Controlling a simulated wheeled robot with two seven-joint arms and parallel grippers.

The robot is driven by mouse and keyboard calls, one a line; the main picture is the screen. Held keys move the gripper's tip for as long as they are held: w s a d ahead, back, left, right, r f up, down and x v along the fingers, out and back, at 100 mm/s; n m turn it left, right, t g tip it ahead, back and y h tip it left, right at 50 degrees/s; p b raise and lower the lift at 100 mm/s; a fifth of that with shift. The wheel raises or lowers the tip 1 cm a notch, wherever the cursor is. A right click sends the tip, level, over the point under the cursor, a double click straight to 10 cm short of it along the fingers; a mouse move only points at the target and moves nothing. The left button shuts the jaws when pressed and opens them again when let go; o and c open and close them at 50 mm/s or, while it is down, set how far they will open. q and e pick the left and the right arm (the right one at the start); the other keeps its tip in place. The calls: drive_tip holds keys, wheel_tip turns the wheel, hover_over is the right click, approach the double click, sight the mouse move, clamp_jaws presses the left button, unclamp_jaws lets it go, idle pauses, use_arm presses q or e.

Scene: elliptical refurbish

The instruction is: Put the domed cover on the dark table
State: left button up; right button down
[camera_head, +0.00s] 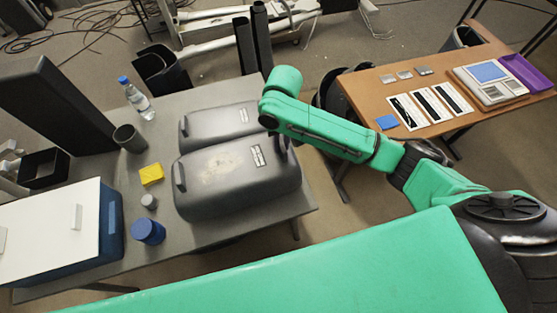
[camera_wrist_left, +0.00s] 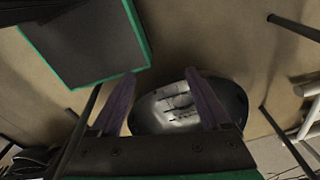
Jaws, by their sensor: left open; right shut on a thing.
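Two dark grey domed covers lie side by side on the dark grey table (camera_head: 195,98) in the head view. The nearer domed cover (camera_head: 225,180) has a scuffed top, a white label and a handle at its left end. The farther domed cover (camera_head: 220,122) lies just behind it, partly hidden by my arm. My right gripper (camera_head: 277,142) is shut at the nearer cover's right end, apparently on its handle; the exact grip is hidden. My left gripper (camera_wrist_left: 160,74) is open and empty in the left wrist view, and the head view does not show it.
A white-topped blue box (camera_head: 60,230), blue jar (camera_head: 148,231), yellow block (camera_head: 151,174), grey cup (camera_head: 129,138) and bottle (camera_head: 137,100) stand left of the covers. A wooden table (camera_head: 385,85) is at right. The left wrist view shows a dark oval object (camera_wrist_left: 228,100) below.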

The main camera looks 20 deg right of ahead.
drive_tip(key=f, duration=0.6)
drive_tip(key=shift+w, duration=0.2)
drive_tip(key=f, duration=0.3)
drive_tip(key=shift+s+f+p, duration=0.2)
drive_tip(key=shift+f+p, duration=0.1)
drive_tip(key=shift+f, duration=0.1)
drive_tip(key=shift+w+f, duration=0.15)
drive_tip(key=c, duration=0.8)
unclamp_jaws()
use_arm(q)
drive_tip(key=shift+w+d+r, duration=0.1)
drive_tip(key=shift+w+r, duration=0.15)
drive_tip(key=shift+w, duration=0.25)
drive_tip(key=shift+w+r, duration=0.25)
drive_tip(key=shift+w, duration=0.2)
use_arm(e)
wheel_tip(320, 180, up, 12)
drive_tip(key=shift+d+r+b, duration=0.1)
drive_tip(key=shift+b, duration=0.35)
use_arm(q)
drive_tip(key=shift+w+f, duration=0.1)
drive_tip(key=shift+f, duration=0.3)
